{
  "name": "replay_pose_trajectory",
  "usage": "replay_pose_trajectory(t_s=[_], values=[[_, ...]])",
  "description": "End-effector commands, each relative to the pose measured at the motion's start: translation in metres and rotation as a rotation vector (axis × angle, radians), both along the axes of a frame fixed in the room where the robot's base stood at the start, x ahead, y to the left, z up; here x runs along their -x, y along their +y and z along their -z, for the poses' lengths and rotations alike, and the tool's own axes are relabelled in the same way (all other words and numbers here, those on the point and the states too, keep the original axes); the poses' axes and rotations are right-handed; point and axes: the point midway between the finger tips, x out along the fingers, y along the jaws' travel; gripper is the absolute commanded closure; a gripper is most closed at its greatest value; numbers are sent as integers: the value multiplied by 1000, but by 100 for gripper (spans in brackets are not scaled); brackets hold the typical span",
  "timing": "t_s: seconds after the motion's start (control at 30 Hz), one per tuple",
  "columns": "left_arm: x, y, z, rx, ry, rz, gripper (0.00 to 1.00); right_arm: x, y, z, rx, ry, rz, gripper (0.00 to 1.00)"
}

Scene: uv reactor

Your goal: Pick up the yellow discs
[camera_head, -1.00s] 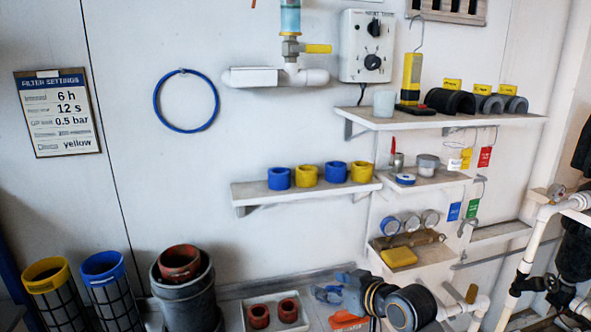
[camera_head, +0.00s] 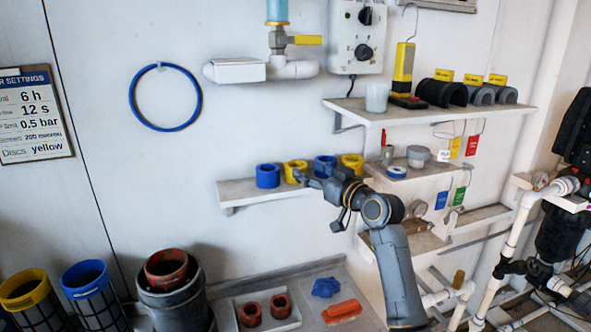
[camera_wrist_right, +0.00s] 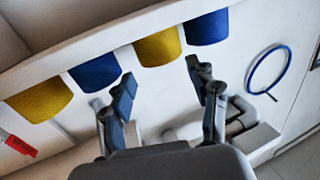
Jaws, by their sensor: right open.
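Two yellow discs stand on the small wall shelf (camera_head: 250,190) among two blue ones. The left yellow disc (camera_head: 295,171) sits between the blue discs, and the right yellow disc (camera_head: 352,163) is at the right of the row, partly behind my right arm. My right gripper (camera_head: 304,179) is in front of the shelf, just before the left yellow disc. In the right wrist view, turned upside down, the gripper (camera_wrist_right: 160,88) is open and empty. The left yellow disc (camera_wrist_right: 158,48) shows beyond the gap between its fingers, apart from them; the other yellow disc (camera_wrist_right: 40,98) is farther left. My left gripper is not seen.
A blue disc (camera_head: 267,176) stands left of the left yellow disc, and another blue disc (camera_head: 325,166) stands right of it. The upper shelf (camera_head: 430,115) holds a cup and a yellow meter. Below are red rings in a tray (camera_head: 240,321) and an orange block (camera_head: 342,311).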

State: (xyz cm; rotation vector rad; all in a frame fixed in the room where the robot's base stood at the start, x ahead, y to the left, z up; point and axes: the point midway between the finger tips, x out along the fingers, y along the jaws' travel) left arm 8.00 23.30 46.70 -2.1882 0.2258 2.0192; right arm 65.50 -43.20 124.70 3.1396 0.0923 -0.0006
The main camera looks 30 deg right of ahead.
Motion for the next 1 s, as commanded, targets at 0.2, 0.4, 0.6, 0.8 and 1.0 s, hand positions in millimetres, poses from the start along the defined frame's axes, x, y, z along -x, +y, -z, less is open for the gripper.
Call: replay_pose_trajectory(t_s=[0.2, 0.4, 0.6, 0.8, 1.0], values=[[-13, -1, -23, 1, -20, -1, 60, -27, 4, 1, -6, 2, -2, 40], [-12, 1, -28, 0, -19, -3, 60, -48, 5, 4, -3, 0, -1, 40], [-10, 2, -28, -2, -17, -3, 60, -50, 5, 6, -1, 0, 0, 40], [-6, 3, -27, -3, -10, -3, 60, -50, 5, 6, -1, 1, 0, 65], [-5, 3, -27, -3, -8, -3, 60, -50, 5, 6, -1, 0, 0, 78]])
